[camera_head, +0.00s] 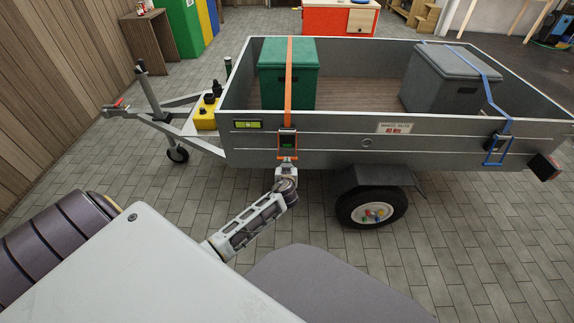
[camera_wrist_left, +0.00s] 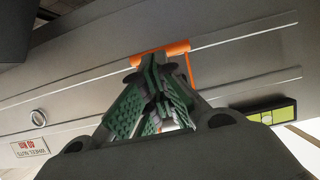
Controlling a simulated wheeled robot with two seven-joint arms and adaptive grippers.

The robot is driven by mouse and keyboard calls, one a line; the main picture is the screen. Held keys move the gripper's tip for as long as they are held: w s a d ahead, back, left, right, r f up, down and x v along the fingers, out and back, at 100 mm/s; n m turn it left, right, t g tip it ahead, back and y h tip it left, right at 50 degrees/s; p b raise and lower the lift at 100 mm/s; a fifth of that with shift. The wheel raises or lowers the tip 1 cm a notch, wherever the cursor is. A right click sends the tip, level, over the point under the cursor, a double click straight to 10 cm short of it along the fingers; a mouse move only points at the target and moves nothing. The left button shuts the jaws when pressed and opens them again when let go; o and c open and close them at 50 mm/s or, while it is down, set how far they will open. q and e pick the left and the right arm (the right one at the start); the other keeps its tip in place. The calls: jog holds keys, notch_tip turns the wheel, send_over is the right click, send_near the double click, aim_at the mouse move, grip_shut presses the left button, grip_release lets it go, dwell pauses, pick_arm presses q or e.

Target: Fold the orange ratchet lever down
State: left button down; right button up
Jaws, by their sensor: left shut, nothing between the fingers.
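The orange ratchet lever (camera_head: 296,147) shows as an orange frame on the trailer's near side wall, below the orange strap (camera_head: 289,85) that runs over the green box (camera_head: 272,66). My left gripper (camera_head: 287,147) is right in front of the lever, and its arm comes up from below. In the left wrist view the lever's orange bar and side (camera_wrist_left: 188,66) show behind the fingertips. The green-padded fingers of my left gripper (camera_wrist_left: 157,68) are together with nothing between them, and hide the lever's middle. I cannot tell whether they touch it. My right gripper is not in view.
The trailer (camera_head: 330,155) has a wheel (camera_head: 371,209) right of my arm. A grey box (camera_head: 450,78) under a blue strap sits in its bed, with a blue ratchet lever (camera_head: 490,152) at the wall. A yellow case (camera_head: 205,118) stands at the front. Paved floor is clear at left.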

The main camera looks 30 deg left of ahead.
pick_arm(q)
jog(key=p+v, duration=0.1)
jog(key=v, duration=0.8)
jog(key=shift+s+f+p, duration=0.3)
jog(key=shift+p, duration=0.1)
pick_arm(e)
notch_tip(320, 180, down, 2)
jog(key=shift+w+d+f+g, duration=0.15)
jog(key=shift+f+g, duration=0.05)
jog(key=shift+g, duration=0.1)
pick_arm(q)
jog(key=shift+d, duration=0.1)
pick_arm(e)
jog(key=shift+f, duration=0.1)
